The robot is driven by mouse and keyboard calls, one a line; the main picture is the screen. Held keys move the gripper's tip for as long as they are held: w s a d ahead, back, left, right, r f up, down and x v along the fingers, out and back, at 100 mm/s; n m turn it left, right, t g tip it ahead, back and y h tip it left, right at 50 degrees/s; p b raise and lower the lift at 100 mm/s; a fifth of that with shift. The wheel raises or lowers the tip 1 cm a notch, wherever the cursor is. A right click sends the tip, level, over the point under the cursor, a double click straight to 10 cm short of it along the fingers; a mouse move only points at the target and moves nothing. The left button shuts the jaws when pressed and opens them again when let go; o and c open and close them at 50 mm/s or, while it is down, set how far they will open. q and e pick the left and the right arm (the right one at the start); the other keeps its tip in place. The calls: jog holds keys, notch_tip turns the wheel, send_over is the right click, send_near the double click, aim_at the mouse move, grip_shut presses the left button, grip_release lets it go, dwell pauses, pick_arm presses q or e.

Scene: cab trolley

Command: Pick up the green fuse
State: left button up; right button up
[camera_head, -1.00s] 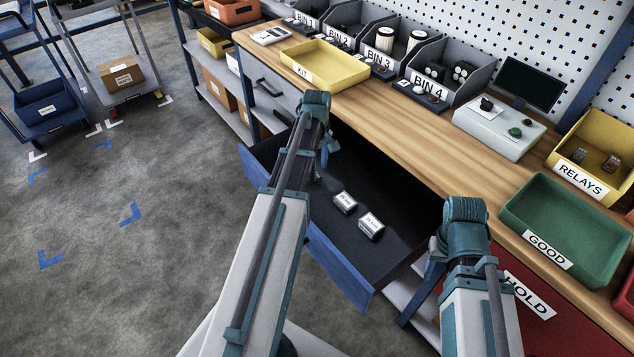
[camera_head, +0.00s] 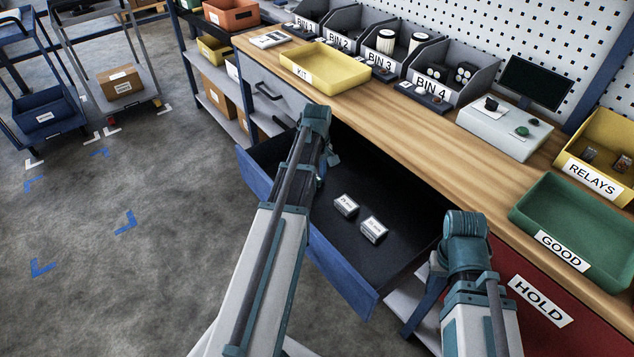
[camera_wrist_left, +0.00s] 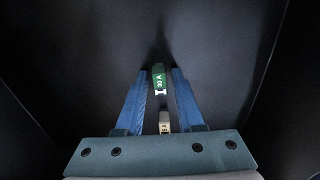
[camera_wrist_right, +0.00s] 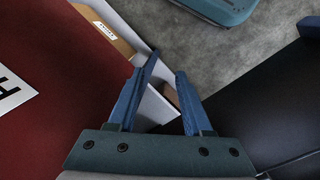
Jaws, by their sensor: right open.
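The green fuse (camera_wrist_left: 159,78), marked 30 A, lies on the dark drawer floor in the left wrist view. It shows between the fingertips of my left gripper (camera_wrist_left: 160,72), with a small gap at each side; I cannot tell how far above it the fingers are. In the head view my left arm (camera_head: 314,122) reaches into the open drawer (camera_head: 345,275) and hides the fuse. My right gripper (camera_wrist_right: 168,62) is open and empty, beside the drawer, near the red HOLD bin (camera_head: 500,285).
A pale fuse (camera_wrist_left: 165,122) lies close to the green one, nearer my left gripper's palm. Two grey labelled blocks (camera_head: 346,205) (camera_head: 373,230) lie in the drawer. Above it is the wooden bench (camera_head: 400,140) with the yellow KIT tray (camera_head: 345,75) and green GOOD bin (camera_head: 600,225).

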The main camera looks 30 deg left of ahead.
aim_at(317, 177)
pick_arm(q)
grip_shut()
jog(key=shift+r, duration=0.1)
notch_tip(317, 177, up, 10)
jog(key=p, duration=1)
